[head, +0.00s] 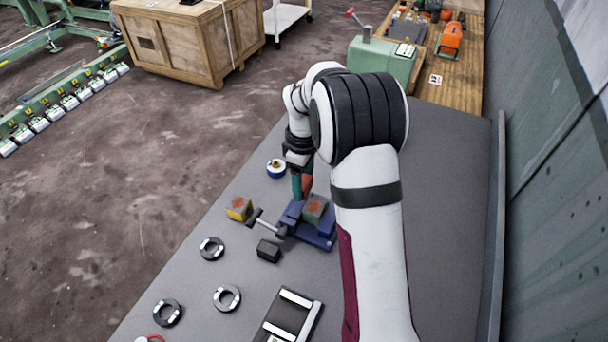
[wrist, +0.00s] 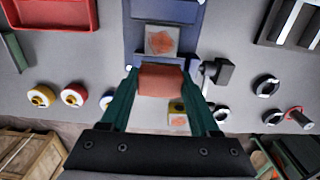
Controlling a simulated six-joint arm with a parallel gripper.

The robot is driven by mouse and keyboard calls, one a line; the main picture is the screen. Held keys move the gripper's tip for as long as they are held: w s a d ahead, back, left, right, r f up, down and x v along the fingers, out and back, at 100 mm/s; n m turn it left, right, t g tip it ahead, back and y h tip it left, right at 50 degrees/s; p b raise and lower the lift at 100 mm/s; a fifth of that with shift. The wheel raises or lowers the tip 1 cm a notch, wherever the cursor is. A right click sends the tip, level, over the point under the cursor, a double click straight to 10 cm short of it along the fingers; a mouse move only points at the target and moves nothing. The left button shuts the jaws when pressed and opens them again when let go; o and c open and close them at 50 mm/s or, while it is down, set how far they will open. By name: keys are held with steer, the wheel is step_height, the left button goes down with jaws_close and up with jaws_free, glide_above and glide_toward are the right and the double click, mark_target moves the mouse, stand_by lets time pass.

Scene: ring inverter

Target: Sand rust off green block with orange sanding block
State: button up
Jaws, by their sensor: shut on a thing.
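The block in the blue vise (head: 318,238) looks greyish green, with an orange-brown rust patch on its top face. This green block (head: 314,206) also shows in the wrist view (wrist: 161,40). My gripper (wrist: 160,78) is shut on the orange sanding block (wrist: 161,82), which sits between its teal fingers. In the head view the sanding block (head: 307,184) is close to the far side of the vise, partly hidden by my fingers. In the wrist view it appears just below the green block. I cannot tell whether they touch.
A yellow block (head: 239,208) with a rust patch stands left of the vise. The vise handle (head: 268,224) sticks out towards it. A black block (head: 268,251), several dark rings (head: 227,298) and a blue-white spool (head: 276,168) lie around. A red tray (wrist: 88,14) shows in the wrist view.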

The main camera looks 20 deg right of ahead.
mark_target(307, 203)
steer(key=shift+f, duration=1.6)
steer(key=shift+s+d+f, duration=0.3)
steer(key=shift+f, duration=0.3)
steer(key=shift+c, duration=0.6)
steer(key=shift+s+d, duration=1.85)
steer(key=shift+d, duration=0.05)
steer(key=shift+w+a+f, duration=0.1)
steer(key=shift+w+a, duration=2.1)
steer(key=shift+a, duration=0.05)
steer(key=shift+r, duration=4.15)
steer(key=shift+s+d, duration=0.1)
